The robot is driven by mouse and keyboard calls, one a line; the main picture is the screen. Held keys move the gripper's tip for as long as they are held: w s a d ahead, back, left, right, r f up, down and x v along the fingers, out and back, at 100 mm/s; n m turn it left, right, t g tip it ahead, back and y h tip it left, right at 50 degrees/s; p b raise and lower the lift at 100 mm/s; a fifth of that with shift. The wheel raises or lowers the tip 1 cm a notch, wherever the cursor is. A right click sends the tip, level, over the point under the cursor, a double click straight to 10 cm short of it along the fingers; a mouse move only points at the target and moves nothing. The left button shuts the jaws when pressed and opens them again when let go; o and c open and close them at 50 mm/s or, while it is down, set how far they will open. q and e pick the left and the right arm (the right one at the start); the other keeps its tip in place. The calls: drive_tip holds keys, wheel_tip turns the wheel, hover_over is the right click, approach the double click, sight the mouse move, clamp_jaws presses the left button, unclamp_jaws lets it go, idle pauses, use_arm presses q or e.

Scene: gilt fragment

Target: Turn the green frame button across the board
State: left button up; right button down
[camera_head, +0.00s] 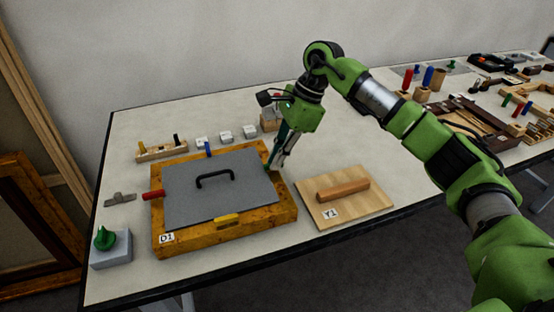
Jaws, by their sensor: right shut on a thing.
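The wooden frame marked D1 (280,212) lies flat on the table with a grey board (240,178) in it. The board has a black handle (214,178). The green frame button (267,168) is at the frame's right side, mostly hidden by my right gripper (275,164). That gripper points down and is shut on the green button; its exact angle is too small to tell. A red button (153,195) is on the left side, a blue one (208,149) at the back and a yellow one (228,220) at the front. My left gripper is not in view.
A wooden panel marked Y1 (372,200) with a wooden bar lies just right of the frame. A grey block with a green knob (106,243) stands at front left. Small grey blocks (226,137) and a wooden rack (160,152) stand behind. Tools crowd the far right.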

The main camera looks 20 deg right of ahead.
drive_tip(key=shift+w+r+n, duration=0.1)
drive_tip(key=shift+r+n, duration=0.05)
drive_tip(key=shift+n, duration=0.25)
drive_tip(key=c, duration=2.2)
unclamp_jaws()
drive_tip(key=shift+o, duration=0.2)
drive_tip(key=v, duration=1.2)
drive_tip(key=shift+w, duration=0.1)
